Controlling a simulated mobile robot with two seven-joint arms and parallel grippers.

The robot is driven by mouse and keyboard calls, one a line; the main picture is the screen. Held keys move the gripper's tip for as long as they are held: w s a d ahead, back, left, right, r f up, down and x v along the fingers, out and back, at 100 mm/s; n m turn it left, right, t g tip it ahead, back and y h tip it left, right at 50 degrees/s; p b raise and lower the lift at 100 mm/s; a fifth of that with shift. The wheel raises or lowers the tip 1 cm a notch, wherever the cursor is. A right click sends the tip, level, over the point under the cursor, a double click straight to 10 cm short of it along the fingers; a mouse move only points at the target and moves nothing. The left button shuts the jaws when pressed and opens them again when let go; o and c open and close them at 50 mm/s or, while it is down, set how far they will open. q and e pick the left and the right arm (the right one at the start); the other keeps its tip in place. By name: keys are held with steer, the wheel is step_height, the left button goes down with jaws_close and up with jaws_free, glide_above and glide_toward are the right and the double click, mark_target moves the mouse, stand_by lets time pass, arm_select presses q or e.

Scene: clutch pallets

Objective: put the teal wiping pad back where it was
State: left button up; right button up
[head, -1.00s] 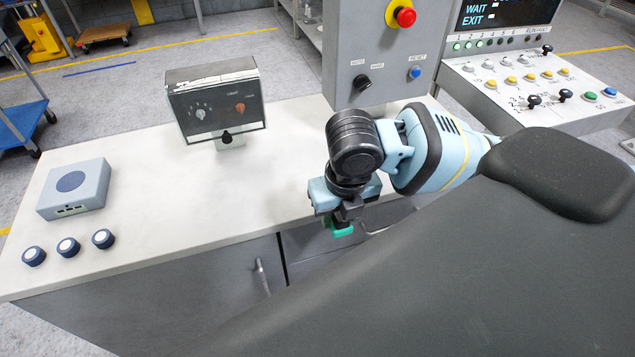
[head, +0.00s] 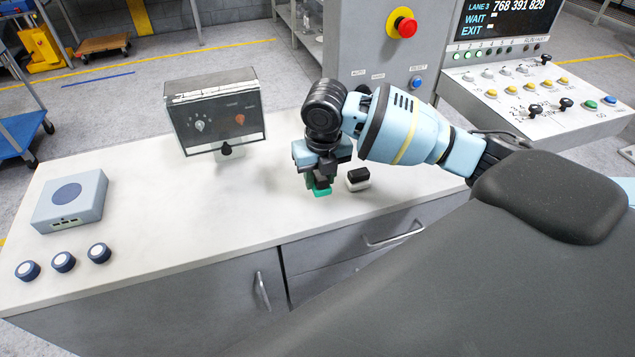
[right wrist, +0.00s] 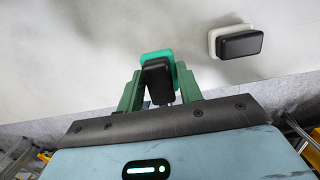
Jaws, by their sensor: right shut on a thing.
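The teal wiping pad (head: 322,190) is in my right gripper (head: 318,181), over the front part of the white worktop (head: 200,230). In the right wrist view the green fingers of the gripper (right wrist: 158,88) are shut on the black grip on top of the teal pad (right wrist: 155,56). I cannot tell whether the pad touches the worktop or hangs just above it. A white pad with a black grip (head: 358,180) lies just right of it, and it also shows in the right wrist view (right wrist: 236,42). My left gripper is not in view.
A control box with dials (head: 216,112) stands at the back of the worktop. A grey-blue box (head: 70,201) and several dark blue round knobs (head: 63,262) are at the left. A grey panel with a red button (head: 406,27) rises behind my right arm. The worktop's middle is clear.

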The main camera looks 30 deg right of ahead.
mark_target(319, 183)
steer(key=shift+w+d, duration=0.15)
steer(key=shift+w, duration=0.35)
steer(key=shift+w+f, duration=0.1)
steer(key=shift+f, duration=1.7)
steer(key=o, duration=0.9)
steer(key=r, duration=0.4)
steer(key=s+r, duration=0.1)
steer(key=r, duration=0.7)
steer(key=shift+s+p, duration=0.2)
steer(key=shift+p, duration=0.15)
